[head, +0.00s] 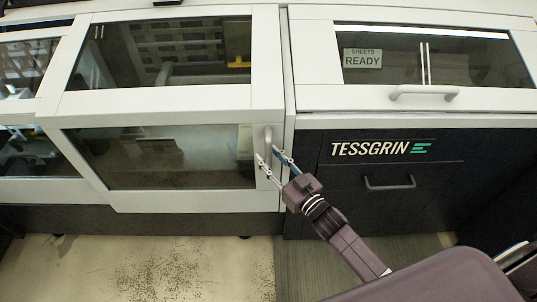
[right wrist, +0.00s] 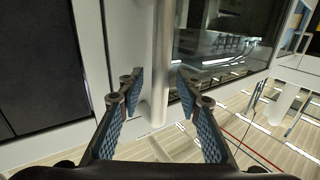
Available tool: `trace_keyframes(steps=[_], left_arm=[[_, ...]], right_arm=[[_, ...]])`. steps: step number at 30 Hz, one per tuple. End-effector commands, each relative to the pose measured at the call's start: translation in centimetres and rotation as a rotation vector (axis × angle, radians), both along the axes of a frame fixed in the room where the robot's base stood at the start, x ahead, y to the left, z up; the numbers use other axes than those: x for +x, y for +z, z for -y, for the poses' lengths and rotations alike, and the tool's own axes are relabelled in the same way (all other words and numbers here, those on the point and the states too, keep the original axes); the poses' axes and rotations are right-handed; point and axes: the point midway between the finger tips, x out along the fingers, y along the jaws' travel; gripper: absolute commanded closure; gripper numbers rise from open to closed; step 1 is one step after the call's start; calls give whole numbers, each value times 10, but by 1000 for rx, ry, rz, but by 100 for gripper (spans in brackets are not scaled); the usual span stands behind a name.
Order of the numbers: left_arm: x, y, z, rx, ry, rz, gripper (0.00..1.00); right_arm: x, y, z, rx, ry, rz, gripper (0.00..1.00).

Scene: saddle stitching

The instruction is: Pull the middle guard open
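The middle guard (head: 195,199) is a white-framed panel with a dark window, low at the centre of the head view. It looks closed, with its frame in line with the machine front. Its upright pale handle (head: 267,136) is at the guard's right edge. My right gripper (head: 270,157) is at the lower part of this handle. In the right wrist view the fingers (right wrist: 159,82) are open, with blue pads either side of the handle bar (right wrist: 164,50) and a gap on both sides. Whether a finger touches it I cannot tell. My left gripper is not in view.
A white-framed upper window panel (head: 160,55) is above the guard. To the right are a dark TESSGRIN panel (head: 350,185) with a grey handle (head: 389,183), and a white-framed cover (head: 320,55) with its own handle (head: 424,93).

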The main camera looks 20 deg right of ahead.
Motion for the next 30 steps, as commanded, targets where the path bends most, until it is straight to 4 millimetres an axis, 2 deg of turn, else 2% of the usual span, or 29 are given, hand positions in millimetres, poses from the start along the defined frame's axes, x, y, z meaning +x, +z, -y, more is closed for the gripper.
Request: trace_keyframes(steps=[3, 11, 12, 21, 30], left_arm=[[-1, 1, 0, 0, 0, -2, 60], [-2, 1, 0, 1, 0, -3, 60], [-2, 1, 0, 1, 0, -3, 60], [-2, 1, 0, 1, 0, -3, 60], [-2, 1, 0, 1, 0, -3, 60]], right_arm=[[7, 0, -2, 0, 0, 0, 68], [8, 0, -3, 0, 0, -1, 68], [8, 0, -3, 0, 0, -1, 69], [8, 0, -3, 0, 0, -1, 100], [8, 0, -3, 0, 0, -1, 100]])
